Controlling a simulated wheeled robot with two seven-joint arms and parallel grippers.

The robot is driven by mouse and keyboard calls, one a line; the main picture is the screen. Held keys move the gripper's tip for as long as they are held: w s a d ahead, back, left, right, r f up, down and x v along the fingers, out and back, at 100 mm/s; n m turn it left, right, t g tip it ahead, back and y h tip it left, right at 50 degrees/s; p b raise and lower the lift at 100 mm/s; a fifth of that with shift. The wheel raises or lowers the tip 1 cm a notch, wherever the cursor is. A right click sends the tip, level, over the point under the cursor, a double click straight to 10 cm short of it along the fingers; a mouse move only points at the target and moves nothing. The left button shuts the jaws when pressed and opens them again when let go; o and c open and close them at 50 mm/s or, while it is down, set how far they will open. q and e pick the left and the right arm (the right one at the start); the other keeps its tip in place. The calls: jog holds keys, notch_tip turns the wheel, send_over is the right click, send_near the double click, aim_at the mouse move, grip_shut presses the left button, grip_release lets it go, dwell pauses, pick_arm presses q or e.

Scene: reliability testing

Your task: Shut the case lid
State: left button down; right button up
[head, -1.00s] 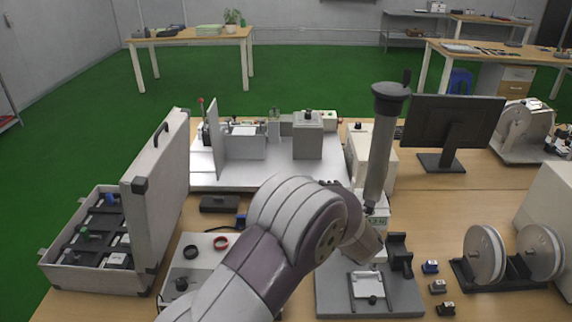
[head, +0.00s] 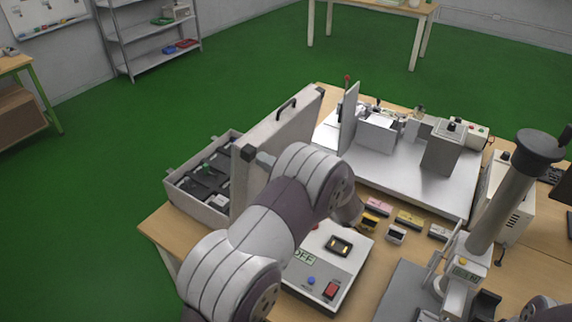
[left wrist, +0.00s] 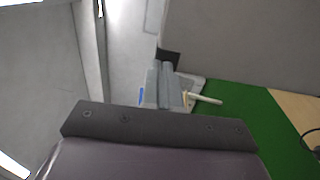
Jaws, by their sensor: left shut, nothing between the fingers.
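The grey case (head: 196,204) stands at the left end of the table, with dark fittings inside. Its lid (head: 285,132) stands roughly upright along the right side of the case, so the case is open. The lid has a dark handle and black corner pieces. My left gripper (head: 264,159) is shut and empty at the lid's near upper corner, partly hidden by my arm. In the left wrist view the gripper (left wrist: 168,88) is close to the lid (left wrist: 240,45) and its black corner; I cannot tell whether they touch. My right gripper is not in view.
A control box (head: 322,268) marked OFF lies in front, right of the lid. Several small coloured blocks (head: 378,206) lie behind it. A machine on a metal base (head: 405,170) stands further back, and a grey column (head: 512,195) rises at the right. Green floor is clear left of the case.

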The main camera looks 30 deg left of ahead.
pick_arm(q)
jog(key=shift+a+r, duration=0.15)
jog(key=shift+a, duration=0.2)
jog(key=shift+s+a, duration=0.1)
jog(key=shift+a, duration=0.25)
